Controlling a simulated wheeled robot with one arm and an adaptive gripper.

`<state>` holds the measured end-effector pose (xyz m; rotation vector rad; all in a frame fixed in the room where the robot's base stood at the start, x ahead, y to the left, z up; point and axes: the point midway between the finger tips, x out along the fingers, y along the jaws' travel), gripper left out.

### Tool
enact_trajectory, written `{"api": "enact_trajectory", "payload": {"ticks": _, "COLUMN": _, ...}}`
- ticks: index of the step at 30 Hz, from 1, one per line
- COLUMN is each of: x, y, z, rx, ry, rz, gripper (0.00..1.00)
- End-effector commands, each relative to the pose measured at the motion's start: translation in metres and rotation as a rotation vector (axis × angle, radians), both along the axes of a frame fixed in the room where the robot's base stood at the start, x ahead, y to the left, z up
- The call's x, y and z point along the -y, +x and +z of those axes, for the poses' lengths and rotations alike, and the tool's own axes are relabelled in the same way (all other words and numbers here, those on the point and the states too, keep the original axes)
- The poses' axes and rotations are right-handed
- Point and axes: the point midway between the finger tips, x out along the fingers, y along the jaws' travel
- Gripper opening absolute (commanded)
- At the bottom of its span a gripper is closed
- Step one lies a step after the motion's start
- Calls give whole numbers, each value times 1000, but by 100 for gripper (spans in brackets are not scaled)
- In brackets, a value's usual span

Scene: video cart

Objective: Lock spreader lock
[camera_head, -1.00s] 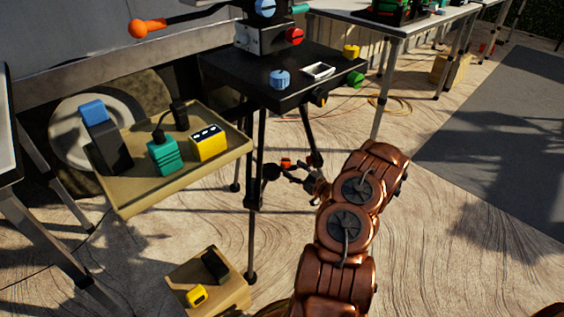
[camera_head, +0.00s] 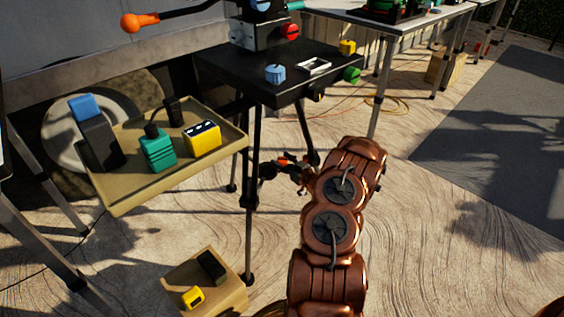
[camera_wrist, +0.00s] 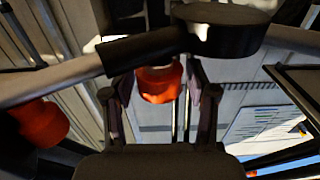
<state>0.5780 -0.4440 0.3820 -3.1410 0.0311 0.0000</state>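An orange-red knob (camera_wrist: 158,82), which looks like the spreader lock, sits beneath a black round part (camera_wrist: 222,28) and a bar in the wrist view. It also shows as a small orange spot (camera_head: 283,160) by the black stand's legs in the head view. My gripper (camera_wrist: 160,88) is open, one finger on each side of the knob. Gaps show beside the knob, and I cannot tell whether either finger touches it. In the head view my gripper (camera_head: 284,174) is small and dark, among the legs under the black cart top (camera_head: 285,75).
A second orange-red knob (camera_wrist: 40,122) is at the left of the wrist view. A beige tray (camera_head: 120,205) holding several blocks is left of the legs, with a small wooden box (camera_head: 228,297) below. Stand legs (camera_head: 256,140) are close to my gripper. Floor at right is open.

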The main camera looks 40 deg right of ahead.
Motion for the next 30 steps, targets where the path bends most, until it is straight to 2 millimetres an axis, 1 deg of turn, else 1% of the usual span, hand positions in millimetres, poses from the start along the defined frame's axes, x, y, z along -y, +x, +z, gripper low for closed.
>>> {"api": "enact_trajectory", "payload": {"ticks": 1, "x": 0, "y": 0, "z": 0, "rx": 0, "ry": 0, "rz": 0, "gripper": 49}}
{"api": "enact_trajectory", "payload": {"ticks": 2, "x": 0, "y": 0, "z": 0, "rx": 0, "ry": 0, "rz": 0, "gripper": 46}}
{"api": "enact_trajectory", "payload": {"ticks": 13, "x": 0, "y": 0, "z": 0, "rx": 0, "ry": 0, "rz": 1, "gripper": 7}}
{"api": "enact_trajectory", "payload": {"ticks": 19, "x": -1, "y": 0, "z": 1, "rx": 0, "ry": 0, "rz": -11, "gripper": 7}}
{"api": "enact_trajectory", "payload": {"ticks": 23, "x": -1, "y": 0, "z": 2, "rx": 0, "ry": 0, "rz": -49, "gripper": 7}}
{"api": "enact_trajectory", "payload": {"ticks": 30, "x": -3, "y": 1, "z": 3, "rx": -3, "ry": 6, "rz": -195, "gripper": 7}}
